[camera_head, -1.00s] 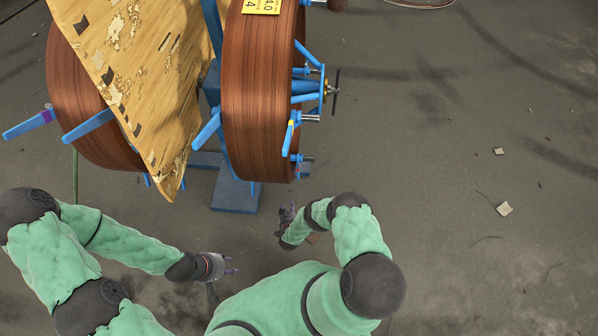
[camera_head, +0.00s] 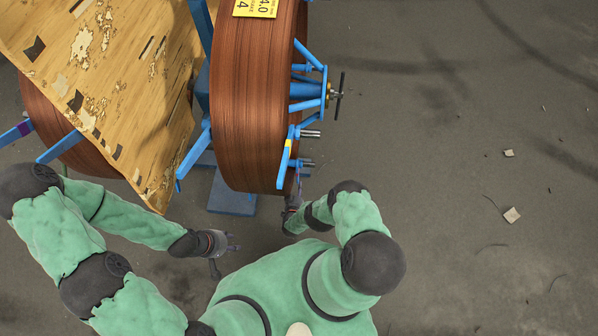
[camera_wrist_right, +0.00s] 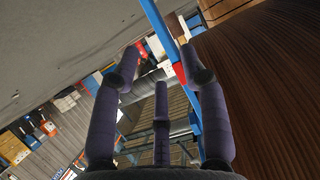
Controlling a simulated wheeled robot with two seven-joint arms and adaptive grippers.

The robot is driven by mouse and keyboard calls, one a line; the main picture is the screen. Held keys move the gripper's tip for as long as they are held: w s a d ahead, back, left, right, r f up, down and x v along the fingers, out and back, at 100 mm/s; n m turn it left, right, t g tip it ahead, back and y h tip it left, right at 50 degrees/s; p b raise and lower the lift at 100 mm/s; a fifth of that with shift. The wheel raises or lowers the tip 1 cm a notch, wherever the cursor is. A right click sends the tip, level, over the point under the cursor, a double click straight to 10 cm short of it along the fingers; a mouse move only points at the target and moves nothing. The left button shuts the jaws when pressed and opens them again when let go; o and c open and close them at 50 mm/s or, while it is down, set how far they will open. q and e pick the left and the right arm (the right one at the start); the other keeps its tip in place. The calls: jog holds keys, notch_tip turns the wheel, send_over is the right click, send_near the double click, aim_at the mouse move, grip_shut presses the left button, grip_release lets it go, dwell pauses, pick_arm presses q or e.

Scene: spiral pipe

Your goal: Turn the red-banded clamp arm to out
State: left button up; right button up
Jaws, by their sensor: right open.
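The red-banded clamp arm (camera_wrist_right: 180,73) is a blue bar with a red band in the right wrist view. It runs down beside the brown coil, and the right-hand finger covers part of it. My right gripper (camera_wrist_right: 163,75) is open, its fingers spread on either side of the line of the bar; I cannot tell whether they touch it. In the head view my right gripper (camera_head: 293,204) is at the coil's lower right edge, and the red band is not visible there. My left gripper (camera_head: 230,243) is open and empty, below the wooden panel.
The brown coil (camera_head: 253,110) hangs on a blue stand (camera_head: 232,194). A yellow-banded arm (camera_head: 288,148) and a hub handle (camera_head: 340,95) stick out on its right side. A wooden panel (camera_head: 110,80) and a purple-banded arm (camera_head: 22,130) are at left. Floor at right is mostly clear.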

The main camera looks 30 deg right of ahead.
jog(key=b+x, duration=0.4)
jog(key=x, duration=0.4)
jog(key=shift+f, duration=0.2)
jog(key=shift+w+d+f+b, duration=0.15)
jog(key=shift+w+d+b, duration=0.2)
jog(key=shift+w, duration=0.35)
grip_shut()
